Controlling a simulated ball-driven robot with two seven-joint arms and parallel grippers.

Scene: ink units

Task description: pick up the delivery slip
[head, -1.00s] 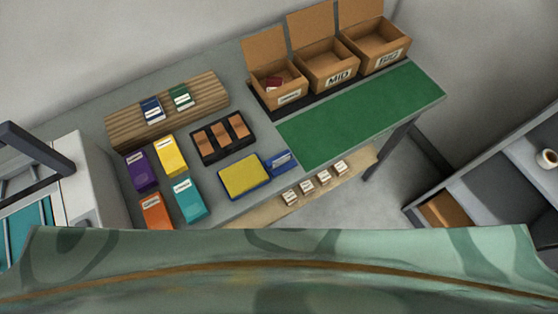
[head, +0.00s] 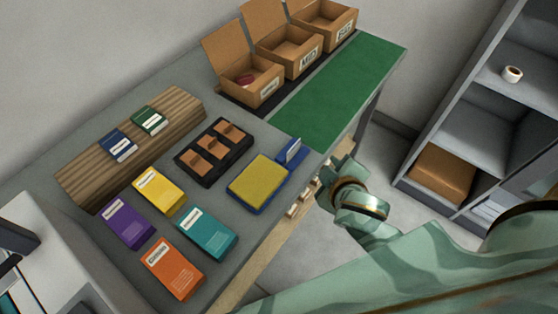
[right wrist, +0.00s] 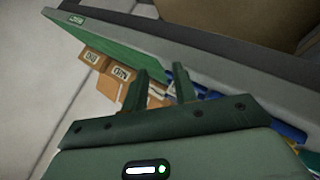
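I cannot make out a delivery slip for certain in either view. The nearest small item to my right gripper is an upright blue piece with a white label (head: 290,151), at the end of a blue-framed yellow pad (head: 257,183) near the bench's front edge. My right gripper (head: 330,178) is just off that edge, to the right of the pad. In the right wrist view its two fingers (right wrist: 161,82) stand apart with nothing clearly held between them. My left gripper is not in view.
The grey bench holds several coloured packets (head: 205,233), a black tray (head: 184,156), a ribbed wooden stand (head: 85,178) and open cardboard boxes (head: 268,95). The green mat (head: 345,90) is bare. A low wooden ledge (head: 268,258) runs under the front edge. Grey shelves (head: 480,120) stand right.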

